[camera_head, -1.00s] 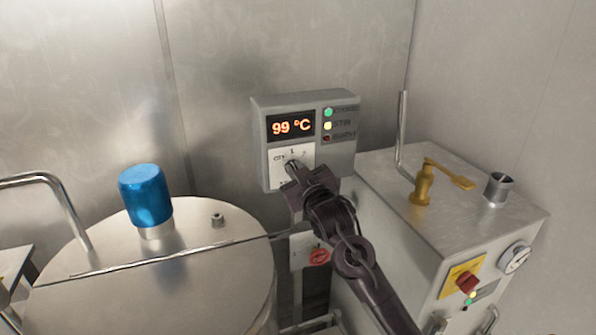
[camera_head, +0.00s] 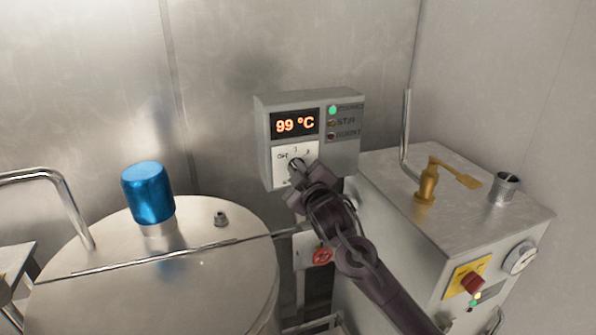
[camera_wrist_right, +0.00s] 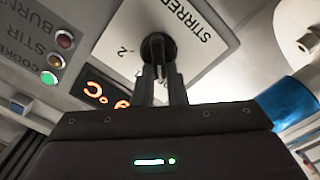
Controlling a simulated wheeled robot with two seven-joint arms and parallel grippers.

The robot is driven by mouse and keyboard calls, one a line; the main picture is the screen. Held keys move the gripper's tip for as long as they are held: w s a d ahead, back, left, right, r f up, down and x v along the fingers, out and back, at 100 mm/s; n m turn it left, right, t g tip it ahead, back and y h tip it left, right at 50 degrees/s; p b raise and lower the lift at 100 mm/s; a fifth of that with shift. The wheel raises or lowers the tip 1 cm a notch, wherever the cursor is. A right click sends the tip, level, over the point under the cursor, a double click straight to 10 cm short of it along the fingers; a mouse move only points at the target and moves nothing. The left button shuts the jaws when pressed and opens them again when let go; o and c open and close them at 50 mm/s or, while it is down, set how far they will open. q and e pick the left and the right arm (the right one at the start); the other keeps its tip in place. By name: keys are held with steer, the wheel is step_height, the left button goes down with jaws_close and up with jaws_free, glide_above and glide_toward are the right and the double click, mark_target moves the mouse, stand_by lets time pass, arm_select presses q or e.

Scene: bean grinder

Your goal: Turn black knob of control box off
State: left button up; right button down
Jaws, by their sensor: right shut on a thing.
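The grey control box (camera_head: 348,160) is on the back wall, with a lit "99 °C" display (camera_head: 295,123) and a white dial plate (camera_head: 282,158) below it. The black knob (camera_wrist_right: 158,47) sits on this plate in the right wrist view. In the head view my gripper mostly hides it. My right gripper (camera_head: 298,167) is shut on the knob, with one finger on each side of it (camera_wrist_right: 160,72). The knob's pointer direction is hard to read. The green light (camera_head: 332,110) is bright; the STIR light (camera_head: 331,123) looks dim. My left gripper is not in view.
A round steel vat lid (camera_head: 130,290) with a blue cap (camera_head: 147,193) is at left. A steel machine (camera_head: 400,225) with a brass tap (camera_head: 428,182) and a red knob (camera_head: 472,283) stands at right.

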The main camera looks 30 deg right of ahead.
steer(key=c, duration=1.5)
jaws_free()
steer(key=shift+o, duration=0.2)
steer(key=b+v, duration=0.3)
steer(key=v, duration=0.5)
